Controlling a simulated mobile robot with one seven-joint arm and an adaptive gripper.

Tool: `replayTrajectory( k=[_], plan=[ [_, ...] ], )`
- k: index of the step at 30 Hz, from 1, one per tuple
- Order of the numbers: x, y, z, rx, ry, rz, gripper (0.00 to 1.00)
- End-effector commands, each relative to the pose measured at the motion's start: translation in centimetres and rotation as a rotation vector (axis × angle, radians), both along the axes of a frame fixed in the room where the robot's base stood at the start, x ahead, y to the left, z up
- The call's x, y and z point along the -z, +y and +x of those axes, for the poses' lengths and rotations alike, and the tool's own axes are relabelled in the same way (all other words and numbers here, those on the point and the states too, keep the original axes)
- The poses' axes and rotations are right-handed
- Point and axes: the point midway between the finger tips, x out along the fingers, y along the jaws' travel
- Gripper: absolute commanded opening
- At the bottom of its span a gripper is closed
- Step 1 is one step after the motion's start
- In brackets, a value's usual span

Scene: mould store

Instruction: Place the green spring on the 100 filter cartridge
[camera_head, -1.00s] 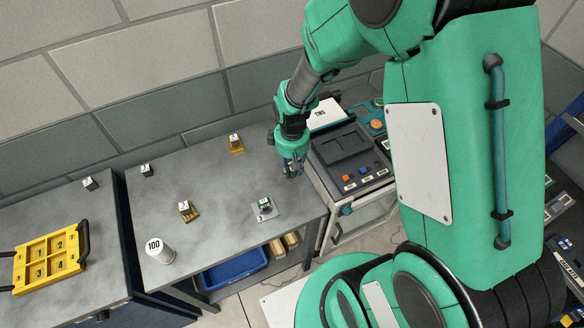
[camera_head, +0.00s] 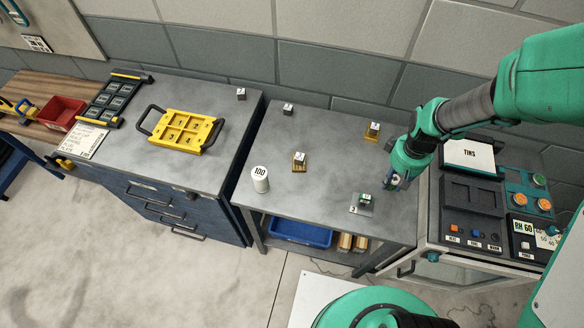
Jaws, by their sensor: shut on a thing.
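The 100 filter cartridge (camera_head: 260,180) is a white upright cylinder with "100" on its top, near the front left corner of the grey table. Nothing is seen on top of it. My gripper (camera_head: 393,184) points down over the right end of this table, well to the right of the cartridge. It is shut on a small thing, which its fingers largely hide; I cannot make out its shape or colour. I cannot pick out the green spring with certainty. A small green piece with a white tag (camera_head: 365,198) stands on a grey plate just left of and below my gripper.
Yellow tagged pieces (camera_head: 300,161) (camera_head: 372,130) and a dark tagged block (camera_head: 288,109) stand on the grey table (camera_head: 320,195). A yellow tray (camera_head: 182,130) lies on the left bench. A console (camera_head: 470,195) adjoins on the right. The table between cartridge and gripper is partly clear.

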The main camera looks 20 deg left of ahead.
Motion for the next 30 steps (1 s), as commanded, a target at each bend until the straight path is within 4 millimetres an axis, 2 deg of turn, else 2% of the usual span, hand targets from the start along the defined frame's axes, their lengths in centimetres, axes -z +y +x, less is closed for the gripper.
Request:
replayTrajectory(
  k=[3,14,30],
  plan=[
    [-0.8,2.7,-0.5,-0.084,0.0,0.0,0.0],
    [-2.7,10.0,-2.7,-0.329,-0.001,0.0,0.0],
    [-5.5,19.7,-8.2,-0.695,-0.001,0.0,0.0]
  ],
)
